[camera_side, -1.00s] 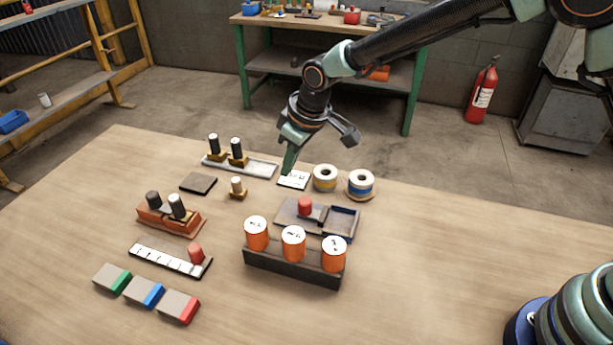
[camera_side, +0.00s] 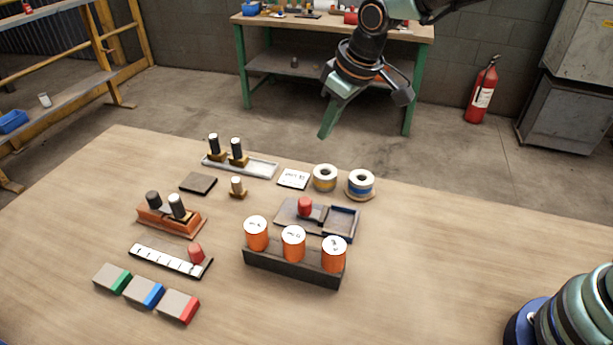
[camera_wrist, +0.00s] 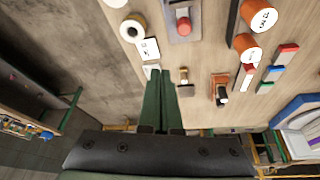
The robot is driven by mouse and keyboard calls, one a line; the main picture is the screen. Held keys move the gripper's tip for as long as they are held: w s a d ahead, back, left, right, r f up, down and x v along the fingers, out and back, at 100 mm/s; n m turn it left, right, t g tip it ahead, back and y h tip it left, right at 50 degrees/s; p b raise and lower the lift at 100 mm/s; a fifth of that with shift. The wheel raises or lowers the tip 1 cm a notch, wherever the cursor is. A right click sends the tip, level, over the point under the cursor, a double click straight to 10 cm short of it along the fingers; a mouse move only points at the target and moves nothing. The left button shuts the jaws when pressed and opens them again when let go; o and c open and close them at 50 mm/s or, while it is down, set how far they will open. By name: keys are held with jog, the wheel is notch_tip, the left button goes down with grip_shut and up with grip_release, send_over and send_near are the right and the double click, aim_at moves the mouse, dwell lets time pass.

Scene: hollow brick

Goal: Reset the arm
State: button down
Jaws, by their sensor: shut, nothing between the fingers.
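My gripper (camera_side: 327,130) hangs in the air above the far side of the table, clear of everything on it. Its green fingers are together and empty. They also show in the wrist view (camera_wrist: 163,75), pressed side by side and pointing over the tabletop. The wooden table (camera_side: 440,270) lies below and in front of the gripper. A white card with dark marks (camera_side: 293,179) lies flat on the table, below and to the left of the fingertips.
Two spools (camera_side: 325,178) (camera_side: 360,184) stand at the far edge. A dark rack (camera_side: 290,268) holds three orange cylinders. A grey tray (camera_side: 340,222) carries a red piece. Blocks, posts and strips fill the left. A green workbench (camera_side: 330,62) stands behind.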

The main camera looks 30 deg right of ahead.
jog(key=s+d+r+m, duration=0.2)
jog(key=s+d+r, duration=0.1)
jog(key=s+d, duration=0.5)
jog(key=s+d+r+m+t+h, duration=0.1)
jog(key=s+d+r+m, duration=0.2)
jog(key=s+d, duration=0.6)
jog(key=shift+s+d+t+h, duration=0.25)
jog(key=shift+s+t+h, duration=0.05)
jog(key=shift+r, duration=0.1)
